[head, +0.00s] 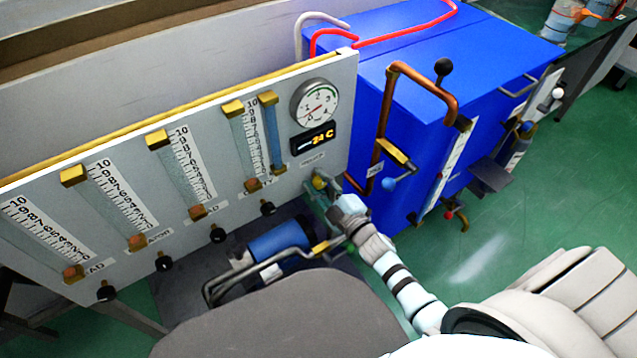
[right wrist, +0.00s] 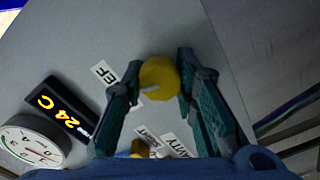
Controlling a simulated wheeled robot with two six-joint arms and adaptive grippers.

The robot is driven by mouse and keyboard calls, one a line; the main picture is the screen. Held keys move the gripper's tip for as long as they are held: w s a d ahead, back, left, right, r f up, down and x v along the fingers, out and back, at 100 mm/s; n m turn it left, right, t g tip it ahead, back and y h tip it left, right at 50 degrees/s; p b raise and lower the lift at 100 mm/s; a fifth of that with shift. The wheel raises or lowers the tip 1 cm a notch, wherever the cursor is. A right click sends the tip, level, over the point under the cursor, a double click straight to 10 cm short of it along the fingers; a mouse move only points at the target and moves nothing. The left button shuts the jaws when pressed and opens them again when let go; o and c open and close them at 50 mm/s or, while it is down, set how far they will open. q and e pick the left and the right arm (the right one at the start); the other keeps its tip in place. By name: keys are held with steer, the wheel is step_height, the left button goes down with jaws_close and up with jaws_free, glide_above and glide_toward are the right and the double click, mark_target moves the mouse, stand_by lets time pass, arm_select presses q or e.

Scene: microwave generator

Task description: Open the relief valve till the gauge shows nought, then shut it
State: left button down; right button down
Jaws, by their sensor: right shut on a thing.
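The relief valve is a yellow round knob (right wrist: 159,78) with a pale mark on its face, on the grey panel beside a label ending in "EF". My right gripper (right wrist: 160,84) has its two teal fingers on either side of the knob and is shut on it. In the head view my right gripper (head: 326,192) is at the panel's lower right corner, with a bit of the yellow knob (head: 319,183) showing. The round gauge (head: 314,102) is above it. Its red needle seems to point to the lower left; the exact reading is too small to tell. My left gripper is not in view.
The panel (head: 285,170) bears several flow tubes with black knobs below, and a "24 C" display (head: 314,140) under the gauge. A blue cabinet (head: 400,60) with a copper pipe (head: 386,110) stands close right. A blue motor (head: 280,245) lies below the panel.

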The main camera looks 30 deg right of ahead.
steer(key=shift+n, duration=0.5)
steer(key=c, duration=1.3)
jaws_free()
steer(key=shift+s, duration=0.1)
steer(key=s, duration=0.4)
steer(key=s+d, duration=0.1)
steer(key=s, duration=0.6)
steer(key=shift+s+d, duration=0.3)
steer(key=shift+s, duration=0.1)
